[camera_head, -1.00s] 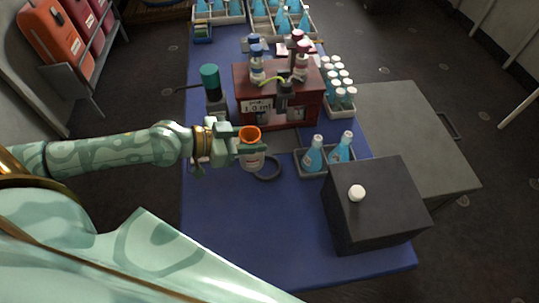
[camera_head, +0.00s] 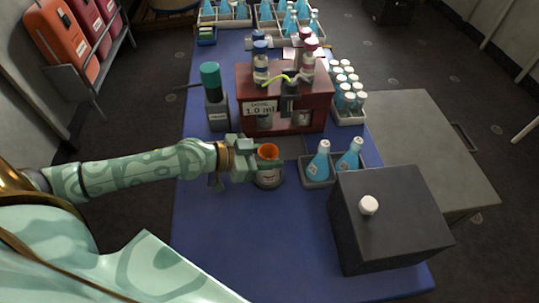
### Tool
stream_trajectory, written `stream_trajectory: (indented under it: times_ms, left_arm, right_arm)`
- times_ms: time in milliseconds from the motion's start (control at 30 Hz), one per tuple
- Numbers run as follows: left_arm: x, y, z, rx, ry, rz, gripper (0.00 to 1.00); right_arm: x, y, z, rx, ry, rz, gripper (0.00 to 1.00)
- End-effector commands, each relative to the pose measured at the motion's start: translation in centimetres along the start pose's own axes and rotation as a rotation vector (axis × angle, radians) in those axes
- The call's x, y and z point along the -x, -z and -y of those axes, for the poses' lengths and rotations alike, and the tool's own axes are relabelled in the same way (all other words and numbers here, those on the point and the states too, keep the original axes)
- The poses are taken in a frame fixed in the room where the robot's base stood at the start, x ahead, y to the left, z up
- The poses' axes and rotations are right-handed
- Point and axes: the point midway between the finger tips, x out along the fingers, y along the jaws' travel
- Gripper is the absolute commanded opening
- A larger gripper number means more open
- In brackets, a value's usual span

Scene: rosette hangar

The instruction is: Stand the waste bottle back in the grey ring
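The waste bottle (camera_head: 268,178) is a pale bottle with a label and an open orange top. It looks upright, low over the blue table or on it. My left gripper (camera_head: 262,161) comes from the left, with its fingers around the bottle's upper part just below the orange top. The grey ring is mostly hidden; only a dark edge shows around the bottle's base. I cannot tell whether the base is fully seated in it. My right gripper is not in view.
A red dosing box (camera_head: 285,97) and a dark bottle with a green cap (camera_head: 214,95) stand behind. A grey tray (camera_head: 318,183) with two blue flasks is to the right, beside a black box (camera_head: 390,225). The blue table (camera_head: 235,240) is clear in front.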

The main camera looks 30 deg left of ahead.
Motion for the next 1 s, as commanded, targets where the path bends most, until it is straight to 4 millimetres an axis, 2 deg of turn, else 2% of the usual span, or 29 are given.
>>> stream_trajectory:
  times_ms: [33, 67, 100, 467, 800, 1000]
  left_arm:
    - [0.0, -0.1, 0.0, 0.0, -0.001, 0.001, 0.45]
    - [0.0, -0.1, 0.0, 0.0, -0.001, 0.001, 0.53]
    - [0.0, -0.1, 0.0, 0.0, 0.0, 0.001, 0.56]
    - [0.5, 0.1, 0.0, -0.002, 0.0, 0.002, 0.56]
    - [6.4, -0.2, -0.1, -0.003, -0.005, 0.01, 0.56]
    - [9.2, 0.0, -0.1, -0.002, -0.005, 0.006, 0.56]
  right_arm:
    - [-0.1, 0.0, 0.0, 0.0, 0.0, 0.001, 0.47]
    - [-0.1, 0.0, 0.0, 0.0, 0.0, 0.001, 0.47]
    - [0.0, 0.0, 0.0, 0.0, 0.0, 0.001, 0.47]
    - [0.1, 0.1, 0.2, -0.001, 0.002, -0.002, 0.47]
    - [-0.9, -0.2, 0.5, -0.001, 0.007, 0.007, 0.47]
    - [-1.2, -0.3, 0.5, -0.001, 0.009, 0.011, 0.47]
